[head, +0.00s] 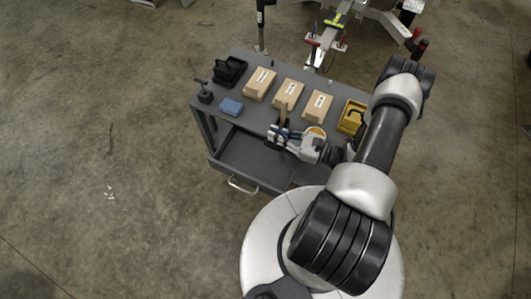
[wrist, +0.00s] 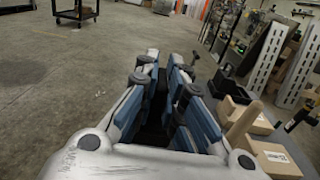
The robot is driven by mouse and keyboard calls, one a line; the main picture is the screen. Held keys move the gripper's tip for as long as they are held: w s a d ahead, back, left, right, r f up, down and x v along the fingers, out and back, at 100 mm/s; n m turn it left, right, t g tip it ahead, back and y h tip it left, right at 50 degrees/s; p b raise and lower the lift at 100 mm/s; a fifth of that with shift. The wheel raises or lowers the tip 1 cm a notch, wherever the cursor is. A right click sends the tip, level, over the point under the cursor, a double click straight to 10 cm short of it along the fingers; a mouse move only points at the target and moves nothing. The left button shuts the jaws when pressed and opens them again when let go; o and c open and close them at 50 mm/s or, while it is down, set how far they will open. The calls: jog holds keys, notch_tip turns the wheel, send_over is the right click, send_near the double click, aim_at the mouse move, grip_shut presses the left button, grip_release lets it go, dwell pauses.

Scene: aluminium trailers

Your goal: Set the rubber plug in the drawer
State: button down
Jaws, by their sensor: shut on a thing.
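The drawer (head: 237,158) under the grey worktop is pulled out and open at the front, with a metal handle (head: 242,185) on its face. My gripper (head: 272,137) is above the inner right part of the drawer, near the worktop's front edge. In the wrist view its blue-padded fingers (wrist: 164,72) are closed around a dark thing (wrist: 160,95), which looks like the rubber plug. Its shape is mostly hidden between the fingers. The plug is too small to make out in the head view.
On the worktop (head: 233,121) stand several cardboard boxes (head: 288,93), a black bin (head: 230,71), a yellow bin (head: 351,117), a blue block (head: 231,107) and a dark holder (head: 205,96). A brown handle (head: 284,113) rises close to my gripper. The drawer's left part looks empty.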

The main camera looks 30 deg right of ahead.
jog(key=shift+h, duration=0.3)
jog(key=shift+s+d+f+b, duration=0.1)
jog(key=shift+s+f+b, duration=0.2)
jog(key=shift+f+b, duration=2.25)
jog(key=shift+s+a+f+b, duration=0.1)
jog(key=shift+s+f, duration=0.15)
jog(key=shift+f, duration=4.7)
jog(key=shift+s+d+f+b, duration=0.1)
jog(key=shift+s+f+b, duration=0.2)
jog(key=shift+f+b, duration=2.25)
notch_tip(320, 180, down, 2)
jog(key=shift+f+p, duration=0.2)
jog(key=shift+p, duration=1.05)
